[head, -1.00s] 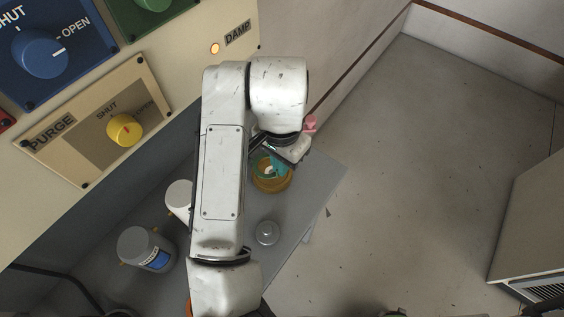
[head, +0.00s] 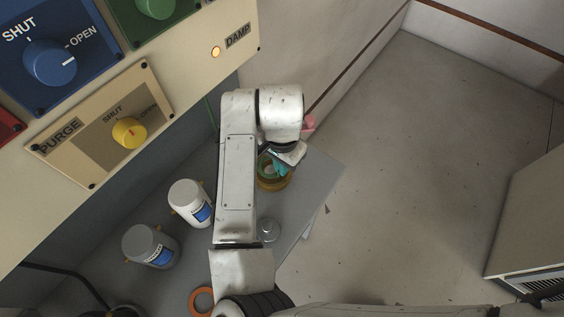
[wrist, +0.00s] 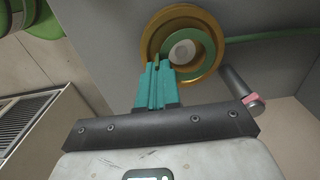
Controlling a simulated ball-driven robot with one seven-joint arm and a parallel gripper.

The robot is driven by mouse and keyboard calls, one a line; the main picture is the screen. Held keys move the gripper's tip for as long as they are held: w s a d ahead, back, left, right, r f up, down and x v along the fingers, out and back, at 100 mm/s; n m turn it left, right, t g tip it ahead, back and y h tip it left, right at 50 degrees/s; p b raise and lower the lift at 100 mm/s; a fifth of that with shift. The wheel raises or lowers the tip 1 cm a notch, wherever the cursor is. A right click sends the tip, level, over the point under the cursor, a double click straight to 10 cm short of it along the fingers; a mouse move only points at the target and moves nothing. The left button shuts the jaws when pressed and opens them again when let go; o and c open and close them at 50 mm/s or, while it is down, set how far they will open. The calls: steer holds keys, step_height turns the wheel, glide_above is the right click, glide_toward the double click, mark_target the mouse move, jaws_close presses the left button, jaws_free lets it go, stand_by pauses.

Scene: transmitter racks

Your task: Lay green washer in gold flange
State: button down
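The gold flange (wrist: 153,38) is a round ring on the grey shelf; in the head view the flange (head: 275,186) is partly hidden by my gripper. The green washer (wrist: 208,48) shows within the flange's outline in the wrist view, off-centre toward the lower right. In the head view the washer (head: 263,163) shows at the flange's upper part, appearing raised over it. My gripper (wrist: 156,64) has teal fingers close together at the washer's near edge, and they appear shut on it. It also shows in the head view (head: 279,170). Whether the washer touches the flange cannot be told.
Two jars with blue labels, one white (head: 186,194) and one grey (head: 146,243), stand left on the grey shelf (head: 300,205). A grey metal disc-shaped part (head: 268,229) and an orange ring (head: 201,301) lie nearer. A pink-marked part (head: 309,122) is behind. The panel bounds the left.

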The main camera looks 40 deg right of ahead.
steer(key=shift+f+b, duration=0.35)
steer(key=shift+f, duration=0.25)
steer(key=c, duration=1.8)
jaws_free()
steer(key=o, duration=0.4)
steer(key=shift+o, duration=0.2)
steer(key=shift+r, duration=0.15)
step_height(320, 180, up, 13)
